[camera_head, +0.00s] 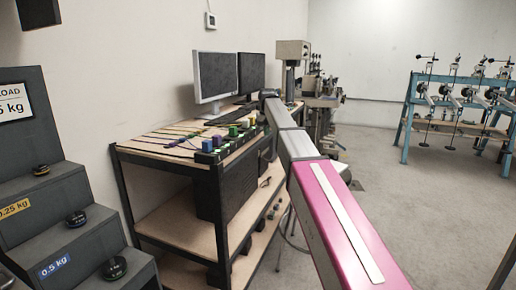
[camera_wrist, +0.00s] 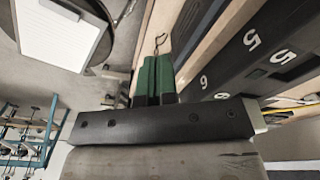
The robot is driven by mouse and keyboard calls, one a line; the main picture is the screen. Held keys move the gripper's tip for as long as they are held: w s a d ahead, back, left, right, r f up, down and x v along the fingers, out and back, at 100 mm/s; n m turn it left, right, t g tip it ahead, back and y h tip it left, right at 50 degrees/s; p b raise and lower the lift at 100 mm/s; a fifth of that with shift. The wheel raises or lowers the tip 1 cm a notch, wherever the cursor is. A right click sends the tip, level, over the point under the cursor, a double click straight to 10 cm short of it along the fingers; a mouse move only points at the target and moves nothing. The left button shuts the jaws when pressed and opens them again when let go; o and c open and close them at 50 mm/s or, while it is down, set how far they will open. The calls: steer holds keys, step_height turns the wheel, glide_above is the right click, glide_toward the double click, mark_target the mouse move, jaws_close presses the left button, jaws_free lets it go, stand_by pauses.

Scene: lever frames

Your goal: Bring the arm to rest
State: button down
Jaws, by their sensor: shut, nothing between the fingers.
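My arm (camera_head: 338,222), with a pink link and grey links beyond it, reaches from the lower right of the head view toward the bench with the monitors. My gripper (camera_wrist: 158,62) shows in the wrist view as two dark green fingers side by side, pressed together with nothing between them. In the head view I cannot make out the fingers.
A bench (camera_head: 165,158) with two monitors (camera_head: 215,75) and small coloured blocks stands left of my arm. Stepped weight shelves (camera_head: 60,215) are at far left. A blue frame with levers (camera_head: 408,115) is at right. Grey floor (camera_head: 395,185) between is clear.

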steer(key=s+d+f, duration=0.3)
steer(key=s+f, duration=0.1)
steer(key=f, duration=0.3)
steer(key=s+d+f, duration=0.2)
steer(key=s+f, duration=0.3)
steer(key=f, duration=0.3)
steer(key=s+d+f, duration=0.3)
steer(key=s+f, duration=0.5)
steer(key=s, duration=0.2)
steer(key=s+d+f+m+g, duration=0.1)
steer(key=s+d+f, duration=0.2)
steer(key=s+f, duration=0.5)
steer(key=s+d+f, duration=0.4)
steer(key=s+f, duration=0.4)
steer(key=s, duration=0.3)
steer(key=shift+s, duration=0.35)
